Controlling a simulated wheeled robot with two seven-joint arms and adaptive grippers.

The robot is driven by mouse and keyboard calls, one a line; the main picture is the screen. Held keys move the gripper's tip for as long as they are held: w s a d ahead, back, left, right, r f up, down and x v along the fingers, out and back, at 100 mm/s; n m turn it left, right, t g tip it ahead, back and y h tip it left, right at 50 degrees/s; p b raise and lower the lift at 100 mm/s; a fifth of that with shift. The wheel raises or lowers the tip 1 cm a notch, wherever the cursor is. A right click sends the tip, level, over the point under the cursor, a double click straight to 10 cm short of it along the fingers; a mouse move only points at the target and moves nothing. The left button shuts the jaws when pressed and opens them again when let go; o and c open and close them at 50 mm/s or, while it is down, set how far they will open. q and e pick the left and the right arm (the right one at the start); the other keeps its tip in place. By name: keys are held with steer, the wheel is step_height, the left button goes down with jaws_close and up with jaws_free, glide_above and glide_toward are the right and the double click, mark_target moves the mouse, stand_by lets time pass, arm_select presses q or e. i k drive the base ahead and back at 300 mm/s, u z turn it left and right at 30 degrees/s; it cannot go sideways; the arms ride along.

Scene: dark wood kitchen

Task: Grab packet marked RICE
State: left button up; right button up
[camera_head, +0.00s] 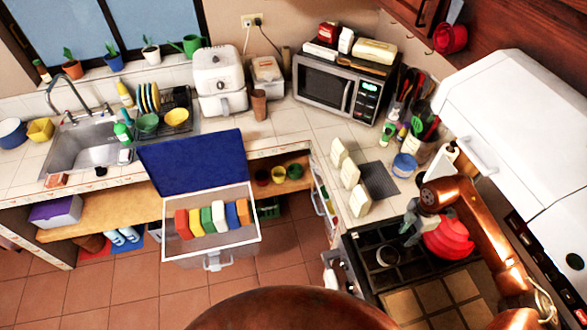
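Three cream packets stand in a row on the right counter: a far one (338,152), a middle one (350,172) and a near one (360,200). Several coloured packets (217,216) stand side by side in the open white chest (213,253) with the raised blue lid (190,162). No lettering is readable, so I cannot tell which packet is marked RICE. My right gripper (408,232) hangs over the stove, right of the near cream packet and apart from it, beside the red kettle (448,238). Its finger opening is too small to judge. My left gripper is out of view.
The stove (375,262) with a small pot lies below my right gripper. A dark grey mat (379,180), a blue-and-white roll (403,165) and a utensil holder are beside the packets. The microwave (335,90) stands behind. A white hood (520,120) overhangs on the right.

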mark_target(350, 174)
steer(key=u, duration=0.3)
steer(key=i, duration=1)
